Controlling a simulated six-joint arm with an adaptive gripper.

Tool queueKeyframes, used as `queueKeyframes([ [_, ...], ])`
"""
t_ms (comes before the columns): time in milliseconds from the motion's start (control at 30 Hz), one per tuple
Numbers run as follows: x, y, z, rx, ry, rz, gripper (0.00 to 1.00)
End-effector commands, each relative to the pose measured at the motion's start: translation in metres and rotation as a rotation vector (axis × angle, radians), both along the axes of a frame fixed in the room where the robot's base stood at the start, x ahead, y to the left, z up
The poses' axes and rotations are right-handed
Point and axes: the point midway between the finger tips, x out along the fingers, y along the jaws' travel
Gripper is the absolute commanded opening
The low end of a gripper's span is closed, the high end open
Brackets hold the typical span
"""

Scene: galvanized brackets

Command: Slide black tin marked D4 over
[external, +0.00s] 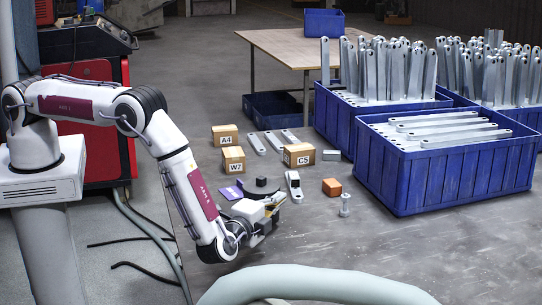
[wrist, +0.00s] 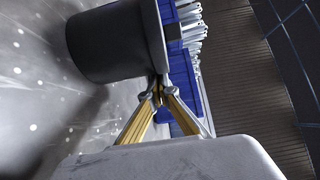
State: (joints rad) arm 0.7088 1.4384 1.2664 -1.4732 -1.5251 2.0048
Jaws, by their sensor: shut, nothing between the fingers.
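A black tin (wrist: 112,45) fills the upper left of the wrist view, close beside my fingertips; no D4 mark shows on the side I see. In the external view a small black round thing (external: 261,181) stands just behind my gripper and may be this tin. My gripper (external: 279,200) is low over the grey table. In the wrist view its fingers (wrist: 158,92) meet at the tips, shut and empty. The tips overlap the tin's edge; I cannot tell whether they touch it.
Boxes marked A4 (external: 225,135), W7 (external: 233,160) and C5 (external: 298,156) stand behind. A purple piece (external: 231,192) lies left of my gripper. An orange block (external: 332,187), a bolt (external: 345,205) and a bracket (external: 294,184) lie right. A blue crate (external: 440,178) stands farther right.

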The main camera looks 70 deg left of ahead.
Motion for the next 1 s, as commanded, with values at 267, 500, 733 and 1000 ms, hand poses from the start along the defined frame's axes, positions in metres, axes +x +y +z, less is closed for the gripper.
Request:
queueKeyframes([
  [267, 0.000, 0.000, 0.000, 0.000, 0.000, 0.000, 0.00],
  [500, -0.005, 0.002, 0.000, 0.001, 0.001, 0.000, 0.00],
  [733, -0.021, 0.010, 0.000, 0.002, 0.002, 0.000, 0.00],
  [1000, -0.039, 0.020, 0.000, 0.001, 0.000, -0.001, 0.00],
])
